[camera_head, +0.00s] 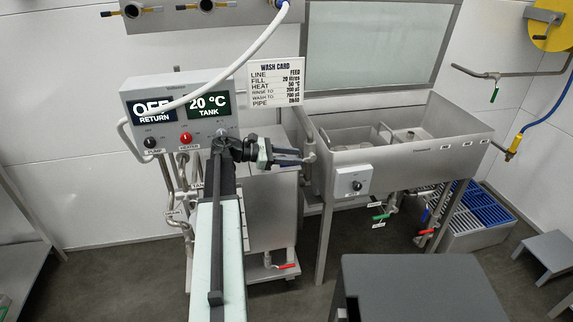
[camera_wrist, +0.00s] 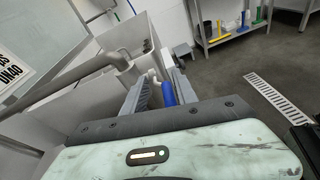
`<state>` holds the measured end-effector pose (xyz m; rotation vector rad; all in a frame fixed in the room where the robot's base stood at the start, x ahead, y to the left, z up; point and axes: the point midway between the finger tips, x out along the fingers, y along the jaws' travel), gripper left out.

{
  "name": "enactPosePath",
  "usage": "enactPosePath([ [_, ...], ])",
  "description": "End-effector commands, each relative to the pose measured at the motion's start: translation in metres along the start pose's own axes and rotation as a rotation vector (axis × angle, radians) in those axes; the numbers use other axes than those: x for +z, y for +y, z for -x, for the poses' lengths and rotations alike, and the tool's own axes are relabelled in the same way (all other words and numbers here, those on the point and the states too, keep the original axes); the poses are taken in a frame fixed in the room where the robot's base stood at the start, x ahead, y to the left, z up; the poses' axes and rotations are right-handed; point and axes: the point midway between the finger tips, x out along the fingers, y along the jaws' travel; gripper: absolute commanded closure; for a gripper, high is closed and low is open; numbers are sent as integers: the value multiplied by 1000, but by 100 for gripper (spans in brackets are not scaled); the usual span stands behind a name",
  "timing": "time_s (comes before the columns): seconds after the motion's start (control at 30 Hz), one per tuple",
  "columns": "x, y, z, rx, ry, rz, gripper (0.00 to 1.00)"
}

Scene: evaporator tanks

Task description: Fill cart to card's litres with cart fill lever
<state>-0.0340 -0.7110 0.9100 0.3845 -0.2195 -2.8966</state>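The wash card (camera_head: 275,83) on the wall reads line FEED, fill 20 litres, heat 50 °C. The cart is a grey steel tank (camera_head: 270,215) below the control box. My gripper (camera_head: 300,158) is beside an upright pipe fitting (camera_head: 309,150) at the sink's left end. In the wrist view, my gripper (camera_wrist: 163,88) has its fingers apart, with a blue lever handle (camera_wrist: 168,95) between them. A gap shows on the handle's left side; contact on its right is unclear. I cannot read any label on this lever. No litre reading is visible.
The control box (camera_head: 178,112) shows OFF return and 20 °C tank. A steel sink (camera_head: 410,165) stands right, with green, blue and red levers below. A red lever (camera_head: 285,266) sits low on the cart. A dark table (camera_head: 420,285) occupies the front; floor is open around it.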

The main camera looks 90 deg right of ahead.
Motion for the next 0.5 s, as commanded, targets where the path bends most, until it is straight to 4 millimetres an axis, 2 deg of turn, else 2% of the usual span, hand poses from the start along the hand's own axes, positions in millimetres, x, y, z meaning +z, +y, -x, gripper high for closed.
enactPosePath([
  [0.13,7,-2,-16,-22,-5,-6,62],
  [0.3,10,-3,-24,-34,-8,-9,62],
  [0.37,11,-3,-21,-34,-9,-10,62],
  [0.5,13,-2,4,-32,-8,-9,62],
])
